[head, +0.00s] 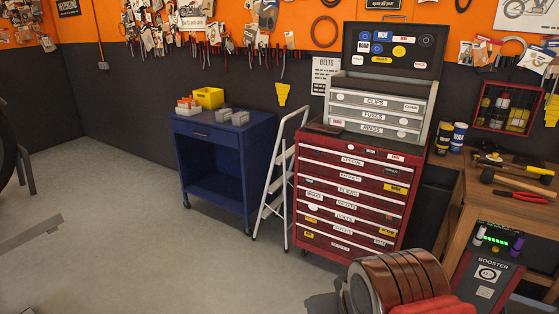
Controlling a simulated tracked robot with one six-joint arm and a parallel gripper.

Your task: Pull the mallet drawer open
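A red tool cabinet (293,190) stands right of centre, with several wide drawers stacked one above another. Their light front strips carry small labels. The upper label reads SPECIAL, and one lower down appears to read PLIERS. The drawer between them (330,180) has a label that may read MALLETS, but it is too small to be sure. All the red drawers look shut and flush with the cabinet front. My gripper does not show in the head view, so its opening and its place relative to the cabinet cannot be seen.
A white folding step ladder (267,190) leans close to the cabinet's left side. A blue cart (222,140) stands farther left. A wooden workbench (480,185) and a booster unit (487,275) are on the right. The grey floor (130,220) at left is mostly clear.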

